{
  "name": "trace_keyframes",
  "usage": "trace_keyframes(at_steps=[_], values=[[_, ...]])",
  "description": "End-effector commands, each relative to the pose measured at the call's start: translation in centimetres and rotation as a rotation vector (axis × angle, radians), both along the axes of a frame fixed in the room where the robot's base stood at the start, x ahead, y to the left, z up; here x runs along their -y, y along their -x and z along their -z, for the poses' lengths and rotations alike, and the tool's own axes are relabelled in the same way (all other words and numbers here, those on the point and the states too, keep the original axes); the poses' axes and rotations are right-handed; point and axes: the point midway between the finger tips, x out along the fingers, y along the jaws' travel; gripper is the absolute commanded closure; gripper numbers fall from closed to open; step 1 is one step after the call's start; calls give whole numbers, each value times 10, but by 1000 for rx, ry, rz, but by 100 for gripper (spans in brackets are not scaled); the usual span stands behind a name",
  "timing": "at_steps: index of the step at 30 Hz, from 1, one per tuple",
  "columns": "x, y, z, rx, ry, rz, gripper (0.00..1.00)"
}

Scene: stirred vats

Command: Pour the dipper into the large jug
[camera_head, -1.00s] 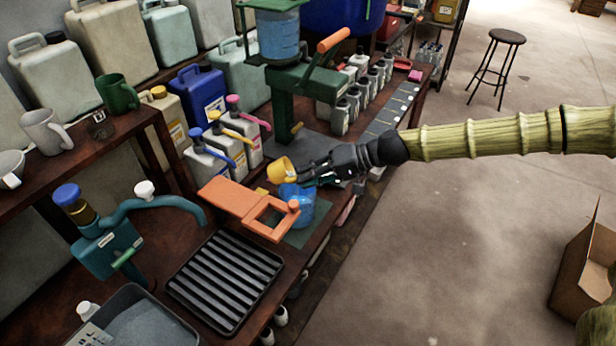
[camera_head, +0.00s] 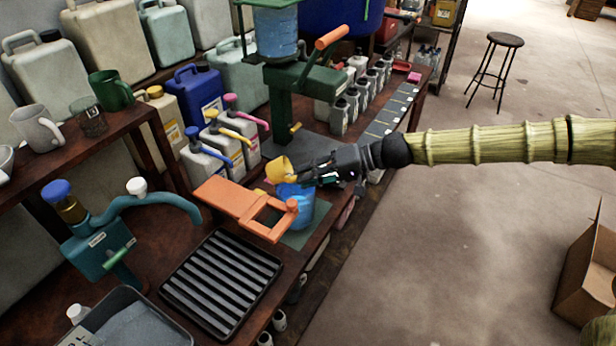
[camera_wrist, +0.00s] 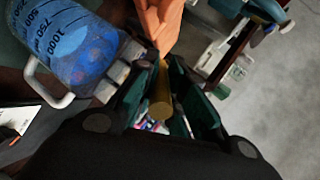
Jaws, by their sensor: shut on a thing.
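The dipper (camera_head: 278,171) is a small yellow cup, tilted, just above the large jug. My gripper (camera_head: 318,172) reaches in from the right, shut on the dipper's handle. In the wrist view the gripper (camera_wrist: 158,95) has its dark green fingers around a brownish-yellow handle (camera_wrist: 161,103); the cup itself is hard to make out there. The large jug (camera_head: 302,207) is blue and stands partly behind an orange frame. In the wrist view the jug (camera_wrist: 72,45) shows volume marks and a pale handle. Whether liquid is leaving the dipper cannot be told.
The orange frame (camera_head: 228,197) lies close in front of the jug. A black slatted tray (camera_head: 222,283) is nearer me. Pump bottles (camera_head: 207,165) stand to the left, a green press (camera_head: 283,110) behind. Open floor (camera_head: 440,240) lies to the right.

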Motion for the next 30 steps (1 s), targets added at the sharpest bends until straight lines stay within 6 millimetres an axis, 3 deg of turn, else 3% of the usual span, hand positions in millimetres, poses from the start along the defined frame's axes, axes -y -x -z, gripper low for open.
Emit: trace_keyframes(at_steps=[30], values=[[2,0,7,1,-62,-1,100]])
